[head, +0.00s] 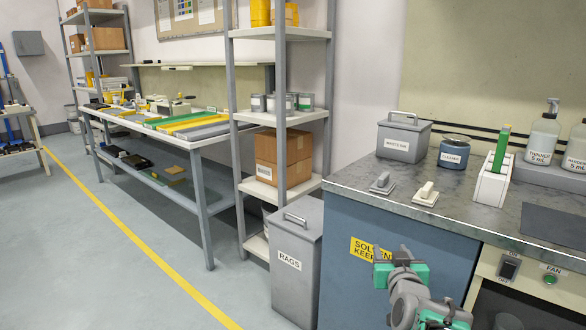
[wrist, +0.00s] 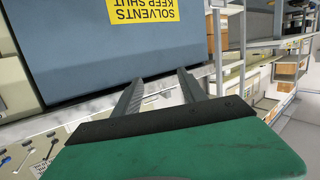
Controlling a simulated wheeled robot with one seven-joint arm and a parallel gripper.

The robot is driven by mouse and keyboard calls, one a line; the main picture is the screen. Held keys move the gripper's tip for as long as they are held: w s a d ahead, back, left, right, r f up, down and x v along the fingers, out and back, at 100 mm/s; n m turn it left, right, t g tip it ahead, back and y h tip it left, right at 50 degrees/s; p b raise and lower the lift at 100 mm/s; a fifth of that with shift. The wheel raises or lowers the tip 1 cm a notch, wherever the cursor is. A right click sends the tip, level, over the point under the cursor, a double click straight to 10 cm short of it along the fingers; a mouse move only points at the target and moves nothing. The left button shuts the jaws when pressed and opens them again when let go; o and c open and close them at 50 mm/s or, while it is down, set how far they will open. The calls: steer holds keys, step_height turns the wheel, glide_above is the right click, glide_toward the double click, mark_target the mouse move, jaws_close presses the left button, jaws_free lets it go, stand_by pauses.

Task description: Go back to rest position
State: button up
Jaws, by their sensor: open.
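My gripper (wrist: 158,82) shows in the wrist view with its two grey fingers apart and nothing between them. Beyond the fingers is the blue cabinet (wrist: 60,60) with a yellow solvents label (wrist: 142,12), which appears upside down there. In the head view my arm reaches in from the bottom right, in front of the cabinet (head: 345,270) and below the worktop edge. It covers part of the yellow label (head: 362,249). The fingertips are hard to make out in the head view.
A rags bin (head: 290,285) stands left of the cabinet. The floor (head: 130,270) further left is open.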

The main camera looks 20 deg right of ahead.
steer(key=w+a+r+n+g+y+p, duration=0.1)
steer(key=a+r+n+g+y+p, duration=0.2)
steer(key=a+p, duration=0.5)
steer(key=w+a+r+n+g+y+p, duration=0.1)
steer(key=a+r+y+p, duration=0.4)
steer(key=a, duration=0.7)
steer(key=s+a+r+n+g+p, duration=0.1)
steer(key=s+a+r+g+p, duration=0.5)
steer(key=s+a+p, duration=0.4)
steer(key=s+a+r, duration=0.1)
steer(key=s+a, duration=0.2)
steer(key=shift+a+n, duration=0.2)
steer(key=shift+n, duration=0.2)
steer(key=shift+s, duration=0.1)
